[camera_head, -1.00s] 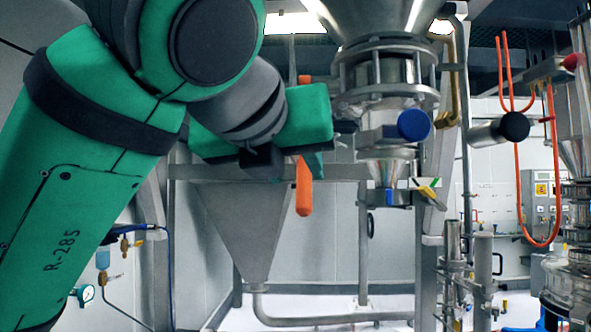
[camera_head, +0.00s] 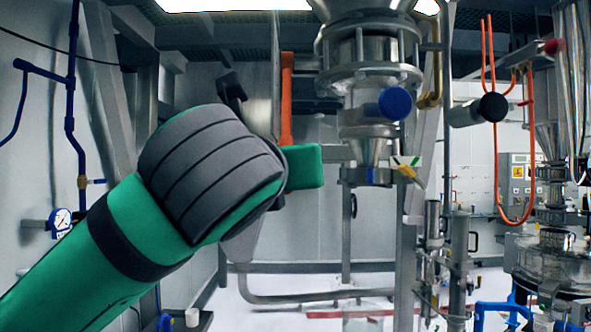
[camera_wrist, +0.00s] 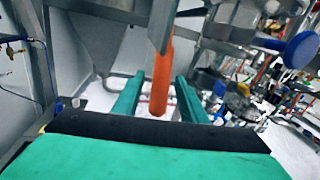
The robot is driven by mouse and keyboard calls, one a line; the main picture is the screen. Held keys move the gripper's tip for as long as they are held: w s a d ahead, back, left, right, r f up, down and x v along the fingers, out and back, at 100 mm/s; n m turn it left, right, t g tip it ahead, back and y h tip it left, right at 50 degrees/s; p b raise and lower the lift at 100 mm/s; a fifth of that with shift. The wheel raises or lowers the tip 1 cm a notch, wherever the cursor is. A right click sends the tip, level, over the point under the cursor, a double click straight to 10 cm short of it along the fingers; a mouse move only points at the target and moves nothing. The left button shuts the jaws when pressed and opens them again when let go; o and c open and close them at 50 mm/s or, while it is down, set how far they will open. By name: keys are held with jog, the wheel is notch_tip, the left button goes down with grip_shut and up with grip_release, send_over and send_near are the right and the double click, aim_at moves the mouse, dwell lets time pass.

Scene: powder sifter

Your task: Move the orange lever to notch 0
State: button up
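The orange lever (camera_head: 287,98) hangs nearly upright in the head view, to the left of the steel sifter column. Its lower part is hidden behind my gripper (camera_head: 303,167) and wrist. In the wrist view the lever (camera_wrist: 161,72) runs down between the two green fingers of my gripper (camera_wrist: 159,79), and its rounded lower end shows. The fingers are apart, with a gap on each side of the lever. I see no contact. No notch marks can be read in either view.
The steel sifter column with a blue round cap (camera_head: 393,104) stands just right of the lever. A black round knob (camera_head: 493,107) sticks out farther right. A steel hopper (camera_wrist: 92,35) is at the upper left in the wrist view. A pressure gauge (camera_head: 61,219) is at the far left.

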jog(key=shift+w+d, duration=0.15)
jog(key=shift+w, duration=1.8)
jog(key=shift+c, duration=0.4)
